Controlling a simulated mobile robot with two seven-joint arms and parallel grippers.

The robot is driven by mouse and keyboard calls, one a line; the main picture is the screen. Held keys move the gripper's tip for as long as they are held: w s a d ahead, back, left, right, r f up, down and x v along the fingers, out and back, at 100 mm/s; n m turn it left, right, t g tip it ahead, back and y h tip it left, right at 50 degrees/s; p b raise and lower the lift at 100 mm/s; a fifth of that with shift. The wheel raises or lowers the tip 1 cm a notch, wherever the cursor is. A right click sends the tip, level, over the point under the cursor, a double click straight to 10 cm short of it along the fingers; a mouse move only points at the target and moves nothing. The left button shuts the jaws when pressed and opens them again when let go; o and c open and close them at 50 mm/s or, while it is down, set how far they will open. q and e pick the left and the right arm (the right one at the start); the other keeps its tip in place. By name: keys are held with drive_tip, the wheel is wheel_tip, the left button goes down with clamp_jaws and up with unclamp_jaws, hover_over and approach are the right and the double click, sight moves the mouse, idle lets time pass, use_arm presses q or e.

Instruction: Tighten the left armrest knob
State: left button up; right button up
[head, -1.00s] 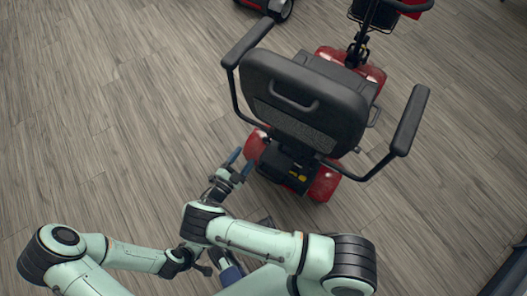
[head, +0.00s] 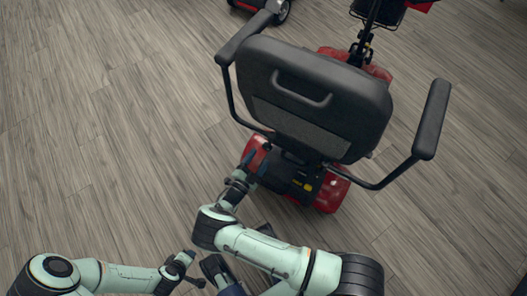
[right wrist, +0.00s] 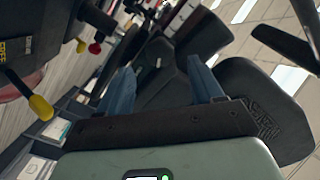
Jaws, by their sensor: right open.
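The red scooter (head: 335,190) stands with its seat back (head: 325,85) towards me. Its left armrest (head: 243,38) is at the left of the seat, on a bent dark tube. My right gripper (head: 254,166) is low behind the seat, beside the scooter's rear left. In the right wrist view its two blue fingers (right wrist: 162,88) are apart with nothing between them. That view also shows a small red knob (right wrist: 95,48) and a yellow-tipped lever (right wrist: 40,107) at the left. I cannot tell whether the red knob is the armrest knob. My left gripper (head: 214,270) is low near the bottom edge, its jaws unclear.
The right armrest (head: 433,120) sticks out on the scooter's other side. Another scooter (head: 270,8) shows at the top edge. The wooden floor (head: 100,130) left of the scooter is clear.

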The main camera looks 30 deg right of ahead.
sight(266, 149)
use_arm(q)
drive_tip(key=shift+s+f, duration=0.45)
use_arm(e)
drive_tip(key=shift+x, duration=2.35)
drive_tip(key=c, duration=1.1)
drive_tip(key=shift+o, duration=0.2)
